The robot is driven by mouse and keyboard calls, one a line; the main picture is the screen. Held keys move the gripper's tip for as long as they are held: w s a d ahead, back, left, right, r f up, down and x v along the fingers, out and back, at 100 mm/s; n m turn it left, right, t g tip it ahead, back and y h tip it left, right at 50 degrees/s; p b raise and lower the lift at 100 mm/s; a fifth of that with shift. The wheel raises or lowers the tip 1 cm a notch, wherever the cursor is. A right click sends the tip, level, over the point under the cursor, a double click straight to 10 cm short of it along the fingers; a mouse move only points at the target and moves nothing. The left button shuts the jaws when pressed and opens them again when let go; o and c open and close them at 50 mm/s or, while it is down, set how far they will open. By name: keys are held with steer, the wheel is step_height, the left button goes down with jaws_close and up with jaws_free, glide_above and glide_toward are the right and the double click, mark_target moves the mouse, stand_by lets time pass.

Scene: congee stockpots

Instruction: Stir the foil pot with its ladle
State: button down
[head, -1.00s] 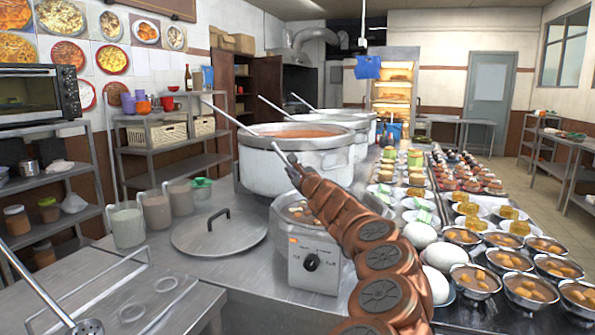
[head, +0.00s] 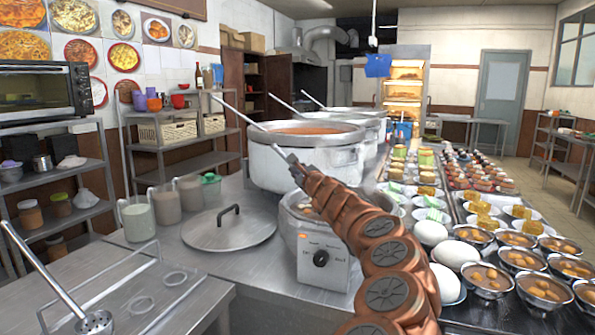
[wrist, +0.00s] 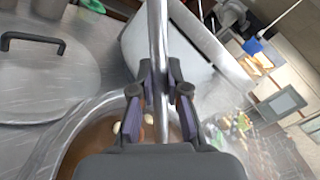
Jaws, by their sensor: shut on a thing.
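My gripper (head: 288,160) is low in front of this pot, above the small cooker. In the wrist view my gripper (wrist: 158,92) is shut on a metal ladle handle (wrist: 157,40) that runs between its fingers and passes in front of the pot wall (wrist: 190,55). The ladle's bowl is hidden, and I cannot tell which vessel it is in.
Eggs (head: 455,250) and filled bowls crowd the right. More stockpots stand behind.

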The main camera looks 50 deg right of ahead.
step_height(320, 180, up, 15)
steer(key=p, duration=1.4)
steer(key=shift+n+g+p, duration=0.3)
steer(key=shift+n+p, duration=0.6)
steer(key=shift+n, duration=0.3)
